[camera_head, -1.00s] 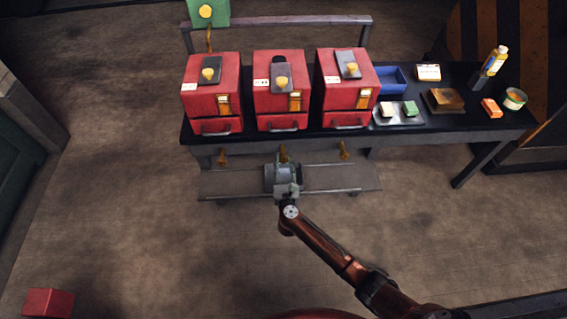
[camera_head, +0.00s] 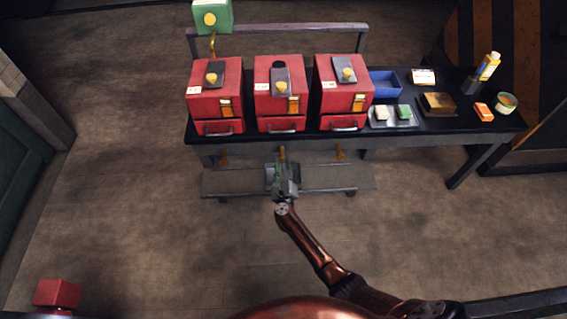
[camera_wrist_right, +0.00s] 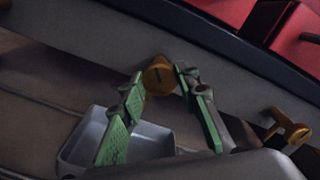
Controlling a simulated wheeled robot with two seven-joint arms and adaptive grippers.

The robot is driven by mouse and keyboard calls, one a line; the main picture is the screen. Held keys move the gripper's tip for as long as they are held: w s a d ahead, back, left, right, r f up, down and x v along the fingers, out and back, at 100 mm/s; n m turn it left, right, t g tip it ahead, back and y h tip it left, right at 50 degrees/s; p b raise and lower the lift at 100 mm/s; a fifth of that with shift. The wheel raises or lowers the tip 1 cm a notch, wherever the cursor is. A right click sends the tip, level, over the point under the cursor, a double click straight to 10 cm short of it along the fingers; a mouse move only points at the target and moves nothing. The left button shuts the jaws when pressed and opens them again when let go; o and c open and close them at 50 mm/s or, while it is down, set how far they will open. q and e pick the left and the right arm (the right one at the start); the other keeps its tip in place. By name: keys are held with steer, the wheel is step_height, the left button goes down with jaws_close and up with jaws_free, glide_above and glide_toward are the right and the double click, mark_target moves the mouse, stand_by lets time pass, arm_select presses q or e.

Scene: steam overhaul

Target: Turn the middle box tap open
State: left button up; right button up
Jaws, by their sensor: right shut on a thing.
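The middle red box (camera_head: 280,100) stands on the dark bench between two similar red boxes. Its brass tap (camera_head: 282,153) sticks out below the bench's front edge, and it also shows in the right wrist view (camera_wrist_right: 158,76). My right gripper (camera_head: 283,168) is at this tap. In the right wrist view its green-padded fingers (camera_wrist_right: 161,88) stand on either side of the tap and are shut on it. A grey metal pan (camera_wrist_right: 85,140) sits below the tap, partly hidden by the gripper. My left gripper is not in view.
Brass taps show left (camera_head: 223,155) and right (camera_head: 340,152) of the middle one. A low shelf (camera_head: 335,178) runs beneath them. A blue tray (camera_head: 384,84), sponges and a bottle (camera_head: 489,66) stand on the bench's right. The floor in front is clear.

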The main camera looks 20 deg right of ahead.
steer(key=n+p, duration=0.1)
steer(key=n, duration=0.3)
steer(key=shift+n, duration=0.4)
arm_select(q)
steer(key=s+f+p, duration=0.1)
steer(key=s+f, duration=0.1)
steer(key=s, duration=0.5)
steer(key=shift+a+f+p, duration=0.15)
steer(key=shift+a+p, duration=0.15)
steer(key=shift+p, duration=0.1)
arm_select(e)
steer(key=n, duration=0.5)
steer(key=shift+a, duration=0.1)
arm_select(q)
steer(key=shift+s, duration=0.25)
arm_select(e)
steer(key=shift+n, duration=0.4)
steer(key=o, duration=1.2)
steer(key=shift+c, duration=0.2)
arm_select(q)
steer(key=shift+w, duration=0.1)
